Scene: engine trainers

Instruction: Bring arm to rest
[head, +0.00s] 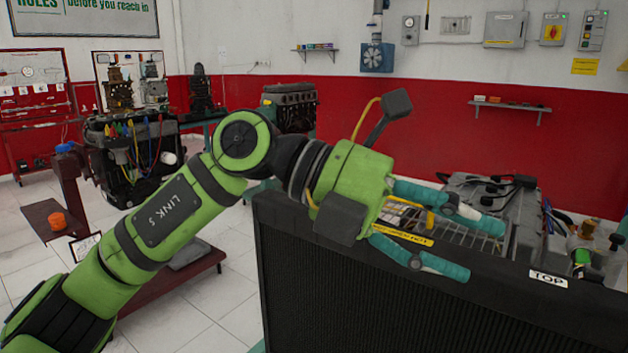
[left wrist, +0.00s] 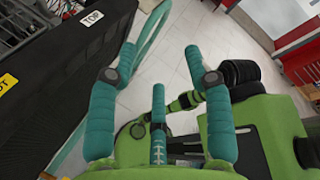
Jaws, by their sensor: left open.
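My left arm, green with black joints, reaches in from the left in the head view. In the left wrist view the open fingers (left wrist: 175,62) frame tiled floor and green and black parts of my own body. The radiator with its TOP label is at the left of that view. My right gripper is not in view.
A grey engine (head: 490,205) stands behind the radiator, with a valve fitting (head: 583,252) at its right. An engine on a red stand (head: 130,160) is at the left. Bare tiled floor (head: 190,325) lies left of the radiator. A red cabinet (left wrist: 300,60) shows in the wrist view.

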